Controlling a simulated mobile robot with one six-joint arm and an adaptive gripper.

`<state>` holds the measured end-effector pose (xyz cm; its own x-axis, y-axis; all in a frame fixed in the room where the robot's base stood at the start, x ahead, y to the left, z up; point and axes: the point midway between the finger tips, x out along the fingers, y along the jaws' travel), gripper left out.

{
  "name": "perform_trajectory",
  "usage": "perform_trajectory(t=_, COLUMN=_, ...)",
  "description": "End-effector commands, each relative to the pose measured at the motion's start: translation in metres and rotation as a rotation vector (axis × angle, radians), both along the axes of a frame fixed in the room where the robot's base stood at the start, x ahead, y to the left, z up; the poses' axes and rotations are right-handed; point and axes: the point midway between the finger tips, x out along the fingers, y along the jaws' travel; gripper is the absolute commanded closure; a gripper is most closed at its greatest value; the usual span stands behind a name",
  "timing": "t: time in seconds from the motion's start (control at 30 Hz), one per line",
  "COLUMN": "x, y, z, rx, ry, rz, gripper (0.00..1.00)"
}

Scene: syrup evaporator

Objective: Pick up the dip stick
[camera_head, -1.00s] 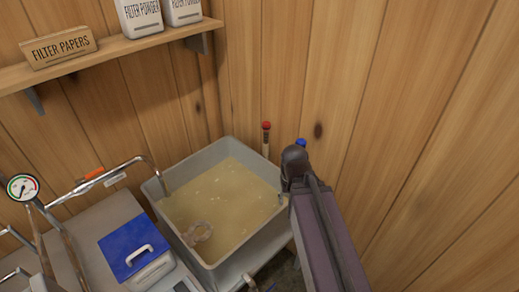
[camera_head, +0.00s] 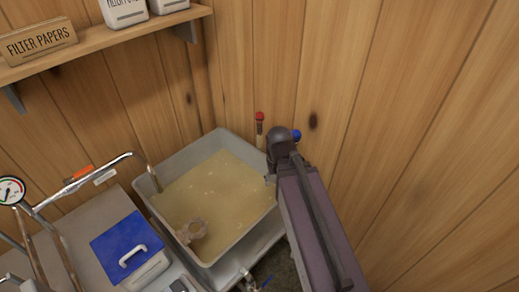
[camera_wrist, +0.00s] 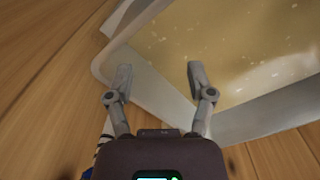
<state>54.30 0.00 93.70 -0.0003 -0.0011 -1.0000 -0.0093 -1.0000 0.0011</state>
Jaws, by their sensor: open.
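Two thin upright sticks stand between the pan and the wall in the head view. One has a red top (camera_head: 260,116); the other has a blue top (camera_head: 296,134) and is mostly hidden behind my arm. I cannot tell for sure which is the dip stick. In the wrist view, a pale stick with black marks (camera_wrist: 102,148) shows at lower left, beside my gripper's left finger, with blue at its lower end. My gripper (camera_wrist: 158,76) is open and empty over the pan's rim. In the head view my arm hides it.
A grey pan (camera_head: 170,168) of cloudy yellow liquid stands in the wall corner. A blue-lidded box (camera_head: 125,246), a pressure gauge (camera_head: 11,190) and metal pipes are at left. A shelf (camera_head: 90,45) with filter supplies hangs above. The wood wall is close at right.

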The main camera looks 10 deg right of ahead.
Motion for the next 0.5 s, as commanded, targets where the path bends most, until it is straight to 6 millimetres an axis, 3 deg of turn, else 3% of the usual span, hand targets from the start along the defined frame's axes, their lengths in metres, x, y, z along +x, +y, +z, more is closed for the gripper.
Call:
perform_trajectory(t=0.27, x=0.057, y=0.002, z=0.036, rx=0.0, ry=0.0, rz=-0.079, gripper=0.3)
perform_trajectory(t=0.5, x=0.136, y=0.0, z=0.083, rx=0.0, ry=0.0, rz=-0.201, gripper=0.3)
